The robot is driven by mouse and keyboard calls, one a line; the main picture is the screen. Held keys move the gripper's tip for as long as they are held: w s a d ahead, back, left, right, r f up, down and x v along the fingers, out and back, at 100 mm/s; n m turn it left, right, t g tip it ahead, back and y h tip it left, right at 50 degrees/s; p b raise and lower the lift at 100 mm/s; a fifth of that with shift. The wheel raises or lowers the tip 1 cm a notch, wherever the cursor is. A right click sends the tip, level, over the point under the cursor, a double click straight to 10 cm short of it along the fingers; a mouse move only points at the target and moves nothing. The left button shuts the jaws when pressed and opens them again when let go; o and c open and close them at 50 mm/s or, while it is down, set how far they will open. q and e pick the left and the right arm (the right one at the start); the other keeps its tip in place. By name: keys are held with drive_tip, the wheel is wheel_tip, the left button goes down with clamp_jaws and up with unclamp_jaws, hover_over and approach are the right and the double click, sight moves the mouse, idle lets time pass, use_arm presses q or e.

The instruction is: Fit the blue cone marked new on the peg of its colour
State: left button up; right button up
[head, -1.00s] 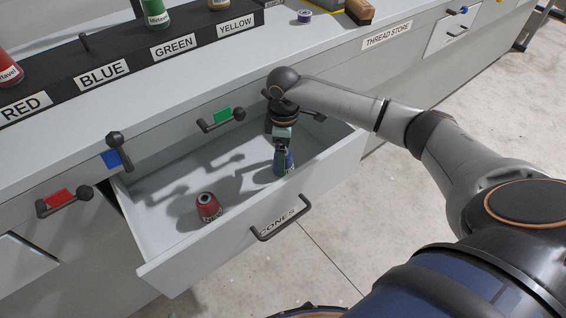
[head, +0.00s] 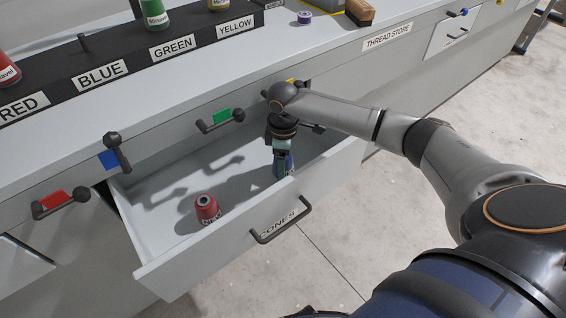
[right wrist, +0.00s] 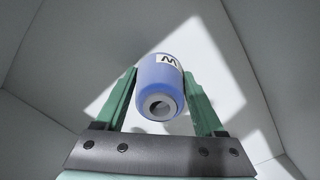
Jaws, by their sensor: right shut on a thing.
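The blue cone (head: 281,164) stands in the right part of the open drawer (head: 240,238). My right gripper (head: 283,160) reaches down into the drawer and is shut on it. In the right wrist view the blue cone (right wrist: 162,82) sits between the two green fingers, with a white label partly in view; only part of its lettering shows. The bare dark peg (head: 83,43) stands on the black rack behind the label BLUE (head: 101,75). My left gripper is not in view.
A red cone (head: 207,208) stands in the drawer's left part. On the rack, a red cone (head: 6,70), a green cone (head: 154,14) and a yellow cone (head: 218,4) sit at their labels. The counter strip before the rack is mostly clear. A purple spool (head: 305,17) lies right of the rack.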

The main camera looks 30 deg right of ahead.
drive_tip(key=c, duration=0.4)
wheel_tip(320, 180, up, 9)
drive_tip(key=shift+r+p, duration=0.1)
drive_tip(key=shift+p, duration=1.15)
drive_tip(key=shift+r, duration=0.45)
